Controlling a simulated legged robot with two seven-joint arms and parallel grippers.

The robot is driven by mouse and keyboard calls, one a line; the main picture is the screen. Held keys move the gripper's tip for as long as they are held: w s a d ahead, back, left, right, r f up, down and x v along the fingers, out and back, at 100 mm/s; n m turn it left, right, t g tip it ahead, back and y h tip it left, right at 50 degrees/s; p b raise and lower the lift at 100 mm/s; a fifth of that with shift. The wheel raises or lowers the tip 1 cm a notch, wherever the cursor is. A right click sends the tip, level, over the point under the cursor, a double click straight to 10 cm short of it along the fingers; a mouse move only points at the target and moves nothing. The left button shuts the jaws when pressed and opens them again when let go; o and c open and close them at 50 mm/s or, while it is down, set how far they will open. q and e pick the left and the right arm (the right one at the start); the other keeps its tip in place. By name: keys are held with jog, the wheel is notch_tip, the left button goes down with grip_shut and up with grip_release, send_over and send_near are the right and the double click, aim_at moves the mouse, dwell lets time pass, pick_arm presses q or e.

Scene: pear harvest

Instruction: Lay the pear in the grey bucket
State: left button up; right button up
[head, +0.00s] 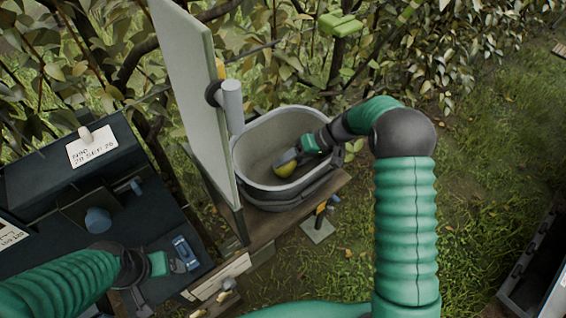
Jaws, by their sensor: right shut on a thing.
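The grey bucket (244,135) stands on a wooden shelf near the middle of the head view, its open top facing me. My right arm reaches in from the right, and my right gripper (287,161) is inside the bucket's opening. It is shut on the yellow pear (285,170), which shows just below the jaws, near the bucket's left inner wall. I cannot tell whether the pear touches the bucket's floor. My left gripper (160,293) is low at the left, over the dark surface; its jaws are too unclear to judge.
A tall pale panel (195,90) with a grey cylinder (232,106) stands just left of the bucket. A dark labelled box (105,160) and a small blue item (185,250) are at the left. A dark crate (530,262) is at the lower right. Bushes fill the back.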

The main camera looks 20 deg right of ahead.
jog(key=shift+w+d, duration=0.1)
jog(key=shift+d, duration=0.05)
jog(key=o, duration=1.2)
jog(key=shift+f, duration=0.1)
jog(key=shift+o, duration=0.2)
jog(key=shift+a+r, duration=0.25)
jog(key=shift+a, duration=0.75)
jog(key=shift+a+r, duration=0.2)
jog(key=shift+d+r+p, duration=0.2)
jog(key=shift+r+p, duration=0.5)
jog(key=shift+p, duration=0.2)
jog(key=shift+s+d+r+b, duration=0.1)
jog(key=shift+d+r+b, duration=0.1)
jog(key=shift+d+b, duration=0.35)
jog(key=shift+s+d+r+b, duration=0.1)
jog(key=shift+d+r+b, duration=0.1)
jog(key=shift+d+b, duration=0.35)
pick_arm(q)
jog(key=shift+w+a+f+b, duration=0.1)
jog(key=shift+a+f+b, duration=0.2)
jog(key=shift+f+b, duration=0.35)
jog(key=shift+a+f+b, duration=0.25)
jog(key=shift+f+b, duration=0.15)
jog(key=shift+f, duration=0.45)
pick_arm(e)
jog(key=v, duration=0.9)
jog(key=shift+r, duration=0.3)
